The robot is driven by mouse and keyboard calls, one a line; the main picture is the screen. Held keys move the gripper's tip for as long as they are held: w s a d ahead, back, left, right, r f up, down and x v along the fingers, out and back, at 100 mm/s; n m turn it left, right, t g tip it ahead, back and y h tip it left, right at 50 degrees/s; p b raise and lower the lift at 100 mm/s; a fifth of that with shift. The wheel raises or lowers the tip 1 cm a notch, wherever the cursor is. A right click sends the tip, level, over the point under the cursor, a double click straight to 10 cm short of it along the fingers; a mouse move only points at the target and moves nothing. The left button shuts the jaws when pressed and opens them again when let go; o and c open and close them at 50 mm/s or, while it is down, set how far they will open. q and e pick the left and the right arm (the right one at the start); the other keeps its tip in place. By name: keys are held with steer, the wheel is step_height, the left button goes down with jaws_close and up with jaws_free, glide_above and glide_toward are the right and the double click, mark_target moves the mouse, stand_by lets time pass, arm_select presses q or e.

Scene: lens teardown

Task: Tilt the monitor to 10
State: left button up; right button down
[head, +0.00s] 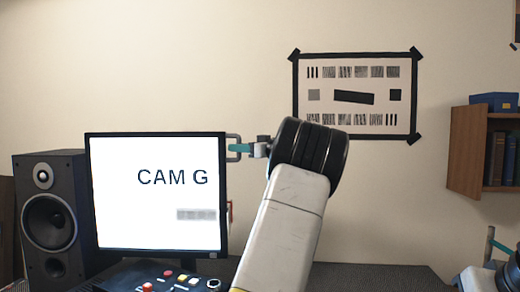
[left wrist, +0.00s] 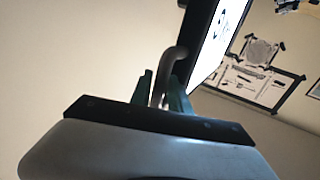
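The monitor (head: 155,240) stands at left in the head view, its bright screen reading "CAM G" above a grey patterned block. A grey handle (head: 233,138) sticks out from its upper right edge. My left gripper (head: 240,148) is at this handle. In the left wrist view the curved handle (left wrist: 174,56) runs down between the two teal fingers of my left gripper (left wrist: 161,92), which look closed on it. The monitor's dark edge (left wrist: 198,40) is just right of them. A small reddish part (head: 229,211) shows at the monitor's right side; I cannot read any scale. My right gripper (head: 489,243) is partly visible at lower right.
A black speaker (head: 48,222) stands close to the monitor's left. A control panel with coloured buttons (head: 160,283) lies in front. A test chart (head: 356,125) hangs on the wall, with a wooden shelf (head: 465,150) at right. The dark table (head: 385,278) looks clear right of my left arm.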

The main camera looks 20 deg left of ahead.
arm_select(q)
jaws_close()
stand_by(1.1)
